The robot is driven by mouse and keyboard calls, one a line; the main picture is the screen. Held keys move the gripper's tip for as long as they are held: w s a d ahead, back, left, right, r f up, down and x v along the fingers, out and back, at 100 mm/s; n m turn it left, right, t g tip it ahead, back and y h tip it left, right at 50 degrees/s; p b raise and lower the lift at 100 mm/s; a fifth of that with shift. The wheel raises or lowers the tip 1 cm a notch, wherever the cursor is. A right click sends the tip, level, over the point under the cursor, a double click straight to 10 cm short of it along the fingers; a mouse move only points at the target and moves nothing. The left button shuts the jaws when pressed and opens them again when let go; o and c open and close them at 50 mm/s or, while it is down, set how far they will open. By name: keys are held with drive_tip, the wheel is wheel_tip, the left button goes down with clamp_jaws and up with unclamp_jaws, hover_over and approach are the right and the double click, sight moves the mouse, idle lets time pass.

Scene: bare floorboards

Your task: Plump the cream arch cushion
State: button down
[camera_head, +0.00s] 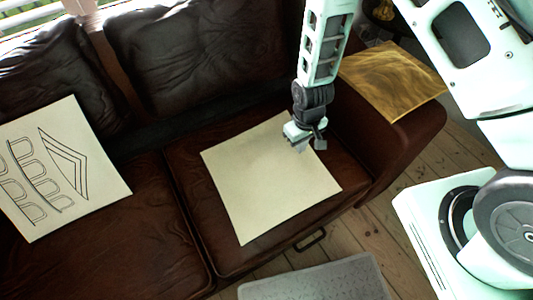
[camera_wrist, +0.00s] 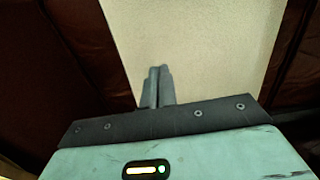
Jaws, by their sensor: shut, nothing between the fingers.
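A cream cushion with black arch and chevron line drawings (camera_head: 62,165) lies tilted on the left part of the brown leather sofa, partly against the backrest. A plain cream square cushion (camera_head: 262,190) lies flat on the right seat. My gripper (camera_head: 300,147) points down over the upper right part of the plain cushion, with its fingers shut and empty. I cannot tell whether the fingertips touch it. In the wrist view the plain cushion (camera_wrist: 215,50) fills the middle beyond my shut fingers (camera_wrist: 157,70). The arch cushion is not in the wrist view.
The sofa (camera_head: 120,245) has dark back cushions (camera_head: 190,50) behind the seats. A gold cushion (camera_head: 393,80) rests on the right armrest. A grey slab-like object (camera_head: 315,280) is at the bottom edge. Bare floorboards (camera_head: 365,235) show in front of the sofa.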

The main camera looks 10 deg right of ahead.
drive_tip(key=shift+s+a, duration=0.1)
drive_tip(key=p, duration=0.2)
hover_over(278, 195)
drive_tip(key=shift+f+b, duration=0.15)
drive_tip(key=shift+b, duration=0.2)
drive_tip(key=shift+f+b, duration=2.8)
drive_tip(key=shift+f, duration=1.35)
drive_tip(key=shift+f+b, duration=0.45)
drive_tip(key=shift+f, duration=0.25)
wheel_tip(278, 195, up, 10)
drive_tip(key=p, duration=0.8)
